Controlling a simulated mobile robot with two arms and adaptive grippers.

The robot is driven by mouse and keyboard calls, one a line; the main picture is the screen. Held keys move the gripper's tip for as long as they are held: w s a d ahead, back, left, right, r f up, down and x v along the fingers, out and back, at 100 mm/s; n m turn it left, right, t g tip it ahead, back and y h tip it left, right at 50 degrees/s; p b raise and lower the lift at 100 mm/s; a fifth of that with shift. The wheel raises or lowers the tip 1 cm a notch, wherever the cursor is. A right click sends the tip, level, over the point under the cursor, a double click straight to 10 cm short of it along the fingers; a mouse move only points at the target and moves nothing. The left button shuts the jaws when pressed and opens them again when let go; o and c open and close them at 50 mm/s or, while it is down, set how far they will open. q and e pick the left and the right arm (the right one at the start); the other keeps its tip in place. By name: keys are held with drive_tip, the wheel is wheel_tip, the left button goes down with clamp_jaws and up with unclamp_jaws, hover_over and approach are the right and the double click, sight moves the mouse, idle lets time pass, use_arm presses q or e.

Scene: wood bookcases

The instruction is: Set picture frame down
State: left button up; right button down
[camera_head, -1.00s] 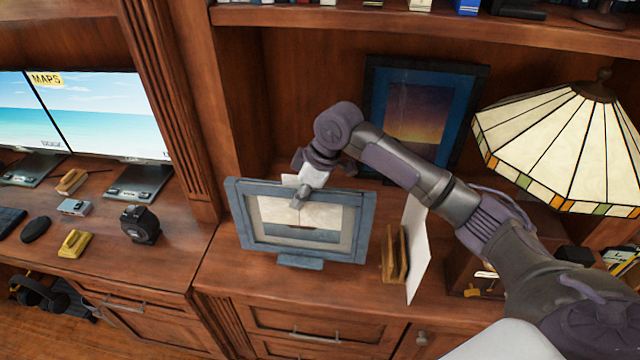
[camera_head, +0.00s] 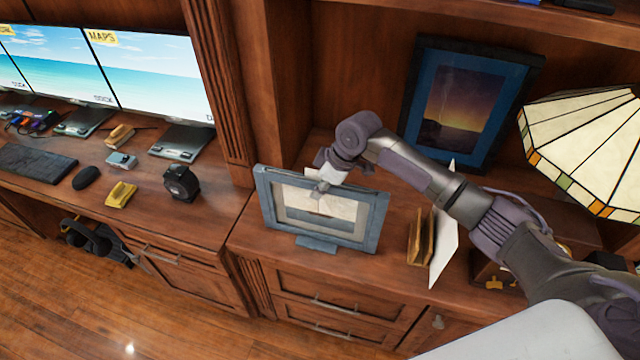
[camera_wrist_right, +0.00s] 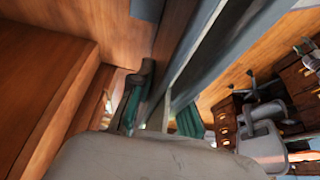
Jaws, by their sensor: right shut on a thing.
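A blue-grey picture frame (camera_head: 377,222) with a pale mat and a small foot stands upright, slightly tilted, on the wooden cabinet top near its front left edge. My right gripper (camera_head: 322,188) reaches over the frame's top edge from behind and is shut on it, with a fingertip in front of the picture. In the right wrist view the frame (camera_wrist_right: 205,60) runs as a long bar between the fingers (camera_wrist_right: 155,112). I cannot tell if the foot fully rests on the wood. My left gripper is not in view.
A larger blue frame (camera_head: 415,100) with a sunset picture leans at the back. A wooden letter holder (camera_head: 420,238) with a white sheet stands right of the held frame. A stained-glass lamp (camera_head: 590,140) is far right. A desk with monitors (camera_head: 150,70) is left.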

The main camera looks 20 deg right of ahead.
drive_tip(key=shift+w+r, duration=0.1)
drive_tip(key=shift+r, duration=0.05)
drive_tip(key=c, duration=1.5)
unclamp_jaws()
drive_tip(key=shift+f, duration=0.2)
drive_tip(key=o, duration=0.4)
drive_tip(key=shift+s, duration=0.2)
drive_tip(key=b+v, duration=0.2)
drive_tip(key=v, duration=1)
drive_tip(key=shift+w+r, duration=0.1)
drive_tip(key=shift+r, duration=0.1)
